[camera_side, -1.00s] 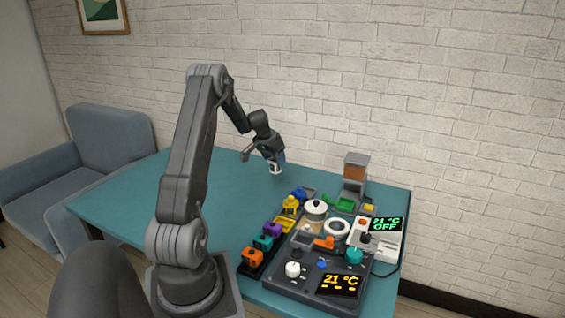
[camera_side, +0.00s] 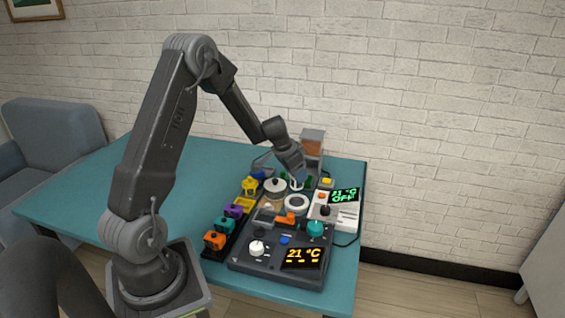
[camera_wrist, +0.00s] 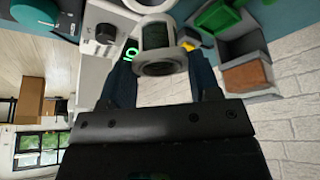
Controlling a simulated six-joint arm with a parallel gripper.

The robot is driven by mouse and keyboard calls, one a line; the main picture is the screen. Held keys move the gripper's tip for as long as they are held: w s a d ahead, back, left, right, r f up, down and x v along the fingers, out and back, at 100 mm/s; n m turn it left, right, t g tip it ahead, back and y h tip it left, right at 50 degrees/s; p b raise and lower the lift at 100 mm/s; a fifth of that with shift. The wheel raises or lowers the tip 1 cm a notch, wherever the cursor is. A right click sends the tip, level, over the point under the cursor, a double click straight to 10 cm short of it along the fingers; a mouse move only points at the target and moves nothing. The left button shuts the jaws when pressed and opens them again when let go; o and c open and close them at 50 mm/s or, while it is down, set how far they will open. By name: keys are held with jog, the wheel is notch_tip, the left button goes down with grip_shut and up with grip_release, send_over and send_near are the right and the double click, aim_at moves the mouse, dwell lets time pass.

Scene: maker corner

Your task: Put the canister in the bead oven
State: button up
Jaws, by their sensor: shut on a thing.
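My gripper (camera_side: 297,175) is shut on a small white-rimmed canister (camera_side: 296,185) and holds it near the back of the equipment. In the wrist view the canister (camera_wrist: 160,42) is between the two dark blue fingers of my gripper (camera_wrist: 162,72), its round dark end facing the camera. A white ring (camera_side: 296,203) lies below and in front of the canister. A dark console (camera_side: 283,245) with an orange "21 °C" display is in front. A white unit (camera_side: 347,219) with a green "21 °C OFF" display is at its right. Which unit is the bead oven is unclear.
A lidded white pot (camera_side: 275,187) stands left of the ring. Several coloured blocks stand along the left edge, including an orange one (camera_side: 215,241). A grey hopper with brown contents (camera_side: 313,146) stands behind. The teal table's left side (camera_side: 120,190) is clear.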

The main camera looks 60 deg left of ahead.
aim_at(293, 185)
jog(key=shift+d+f, duration=0.25)
jog(key=shift+f, duration=0.1)
jog(key=shift+a+f, duration=0.1)
jog(key=shift+f, duration=2.85)
jog(key=shift+f, duration=0.4)
jog(key=o, duration=1)
jog(key=shift+r, duration=3.45)
